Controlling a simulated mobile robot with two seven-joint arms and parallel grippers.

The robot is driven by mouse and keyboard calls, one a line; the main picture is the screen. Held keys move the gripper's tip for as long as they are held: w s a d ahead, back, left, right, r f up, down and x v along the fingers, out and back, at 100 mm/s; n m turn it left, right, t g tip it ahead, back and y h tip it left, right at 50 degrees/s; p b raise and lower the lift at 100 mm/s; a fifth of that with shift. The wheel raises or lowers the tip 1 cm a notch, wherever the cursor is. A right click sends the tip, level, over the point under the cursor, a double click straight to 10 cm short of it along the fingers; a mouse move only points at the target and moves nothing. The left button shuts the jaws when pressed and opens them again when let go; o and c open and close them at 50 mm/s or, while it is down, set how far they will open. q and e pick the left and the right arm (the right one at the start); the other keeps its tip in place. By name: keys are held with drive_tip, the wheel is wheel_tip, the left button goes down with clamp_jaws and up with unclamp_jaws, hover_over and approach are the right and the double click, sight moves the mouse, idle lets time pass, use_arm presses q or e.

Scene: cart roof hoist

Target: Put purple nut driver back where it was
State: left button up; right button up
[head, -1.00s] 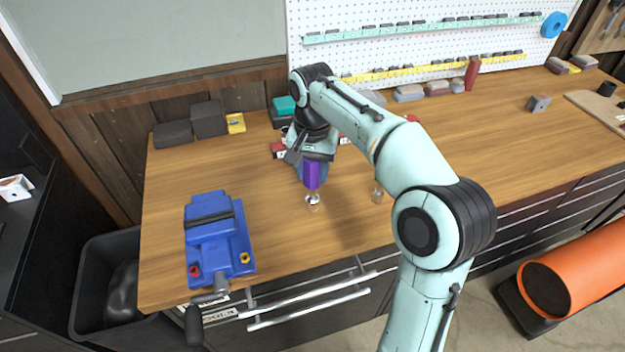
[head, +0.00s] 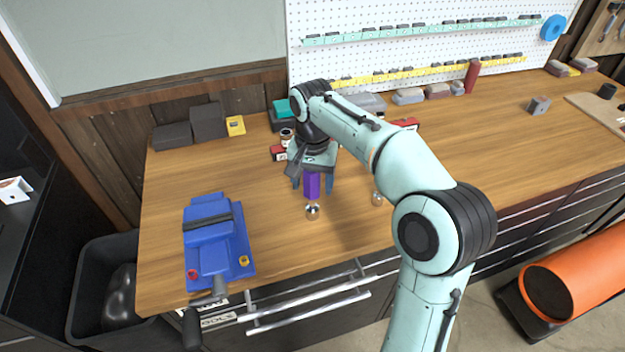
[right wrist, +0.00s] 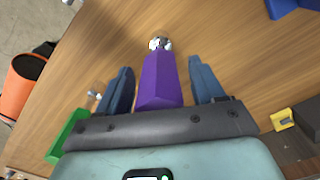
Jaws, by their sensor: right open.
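The purple nut driver (head: 312,184) stands upright on the bench, its purple handle up and its silver lower end at a small round wooden piece (head: 312,214). Whether it is fully seated there I cannot tell. My right gripper (head: 313,186) is above it and open, with one blue finger on each side of the handle. In the right wrist view the handle (right wrist: 160,80) lies between the two spread fingers, with a visible gap on both sides. The silver end (right wrist: 160,44) shows beyond it. My left gripper is not in view.
A similar small piece (head: 377,198) stands to the right on the wooden bench (head: 270,235). A blue vise (head: 210,240) is at the left. Grey boxes (head: 208,120) and a teal box (head: 281,106) are at the back. The bench between vise and driver is clear.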

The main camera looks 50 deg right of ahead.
wheel_tip(320, 180, up, 12)
drive_tip(key=p, duration=0.3)
drive_tip(key=shift+r, duration=0.15)
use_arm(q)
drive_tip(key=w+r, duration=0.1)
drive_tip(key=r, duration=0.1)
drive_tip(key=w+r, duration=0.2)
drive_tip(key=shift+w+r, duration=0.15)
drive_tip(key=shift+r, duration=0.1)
